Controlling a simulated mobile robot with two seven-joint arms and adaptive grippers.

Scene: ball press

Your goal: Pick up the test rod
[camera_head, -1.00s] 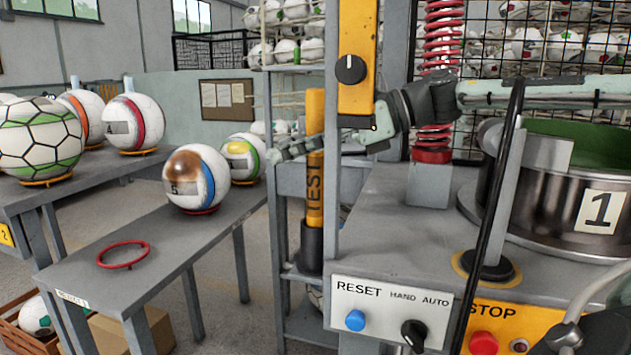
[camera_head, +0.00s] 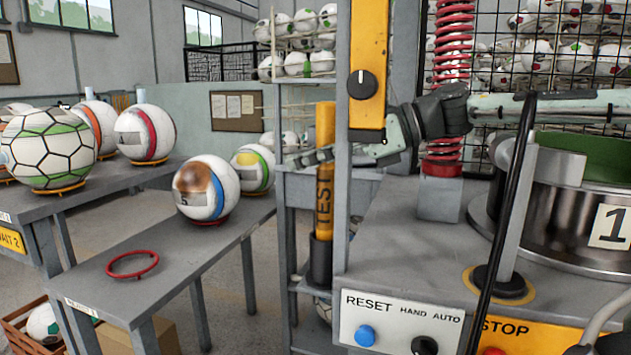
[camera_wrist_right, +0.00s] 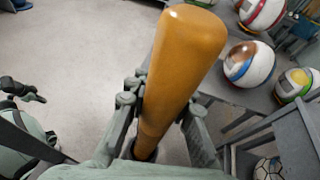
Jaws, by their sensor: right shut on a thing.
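The test rod (camera_head: 325,125) is an orange upright rod with TEST written down its side. It stands in a dark cup-like holder (camera_head: 320,262) beside the machine; its lower end is hidden in that holder. My right gripper (camera_head: 322,157) reaches past the machine's post from the right and is shut on the rod below its top. In the right wrist view the rod (camera_wrist_right: 185,60) rises between the two fingers. A dark gripper shape (camera_wrist_right: 22,90) at that view's left edge looks like my left gripper; its opening is unclear.
The grey post with a yellow knob panel (camera_head: 366,75) stands close to my right gripper. The machine with the RESET panel (camera_head: 400,318) fills the right. Grey benches carry balls, and a red ring (camera_head: 132,265) lies on the near bench (camera_head: 185,255).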

